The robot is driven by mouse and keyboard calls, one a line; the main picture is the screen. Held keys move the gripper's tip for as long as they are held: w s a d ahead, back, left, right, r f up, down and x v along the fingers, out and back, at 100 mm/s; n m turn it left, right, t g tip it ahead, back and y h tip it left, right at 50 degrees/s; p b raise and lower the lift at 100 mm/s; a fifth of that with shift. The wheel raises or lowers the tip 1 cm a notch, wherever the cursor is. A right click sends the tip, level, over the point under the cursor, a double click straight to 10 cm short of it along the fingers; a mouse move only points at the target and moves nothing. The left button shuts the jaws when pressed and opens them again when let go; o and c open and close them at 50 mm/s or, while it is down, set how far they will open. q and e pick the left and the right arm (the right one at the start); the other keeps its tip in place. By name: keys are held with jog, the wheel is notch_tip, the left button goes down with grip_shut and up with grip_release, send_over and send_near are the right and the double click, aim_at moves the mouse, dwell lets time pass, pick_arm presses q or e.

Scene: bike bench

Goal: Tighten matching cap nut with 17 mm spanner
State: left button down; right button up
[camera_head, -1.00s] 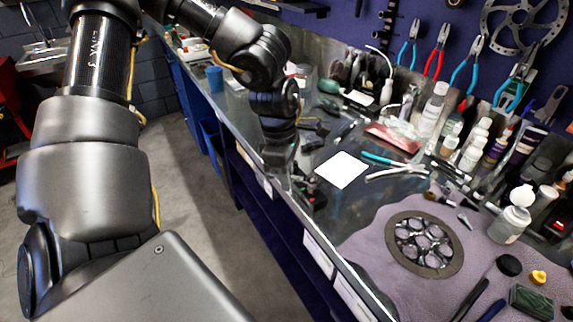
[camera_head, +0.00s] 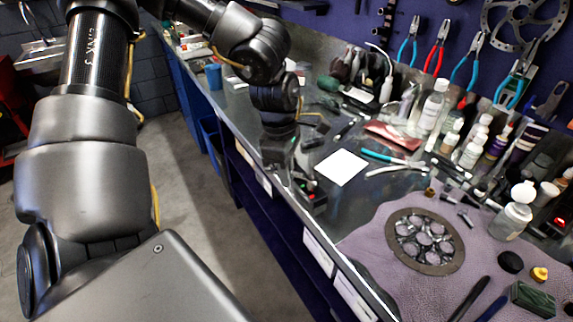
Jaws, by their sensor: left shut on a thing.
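My left gripper (camera_head: 305,188) hangs over the front edge of the bench, left of a white card, pointing down. Its fingers are small and dark here. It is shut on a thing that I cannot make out. A small brass-coloured piece (camera_head: 430,191) and a short dark cylinder (camera_head: 465,218) lie at the upper part of a mauve mat. I cannot tell whether either is a cap nut. I cannot pick out the 17 mm spanner with certainty. My right gripper is not in view.
The mauve mat (camera_head: 376,246) holds a round dark disc with several openings (camera_head: 425,241), a yellow cap (camera_head: 540,273) and a green block (camera_head: 532,298). The white card (camera_head: 341,167) and teal-handled pliers (camera_head: 392,157) lie behind. Bottles (camera_head: 433,108) crowd the back wall.

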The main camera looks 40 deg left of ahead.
pick_arm(q)
jog(key=shift+w, duration=0.1)
jog(key=shift+a, duration=0.1)
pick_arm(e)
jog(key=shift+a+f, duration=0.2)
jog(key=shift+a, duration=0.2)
pick_arm(q)
jog(key=shift+w+m+b, duration=0.1)
jog(key=shift+m+b, duration=0.2)
jog(key=shift+b, duration=0.05)
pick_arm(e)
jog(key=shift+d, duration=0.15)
pick_arm(q)
jog(key=shift+w+a+f+m+b, duration=0.15)
jog(key=shift+a+f+m+b, duration=0.15)
jog(key=shift+m+b, duration=0.15)
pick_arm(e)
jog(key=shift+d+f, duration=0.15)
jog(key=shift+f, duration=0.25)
pick_arm(q)
jog(key=shift+d+r, duration=0.15)
jog(key=shift+d, duration=0.1)
jog(key=shift+w+r+m, duration=0.1)
jog(key=shift+w+m, duration=0.05)
jog(key=shift+m, duration=0.2)
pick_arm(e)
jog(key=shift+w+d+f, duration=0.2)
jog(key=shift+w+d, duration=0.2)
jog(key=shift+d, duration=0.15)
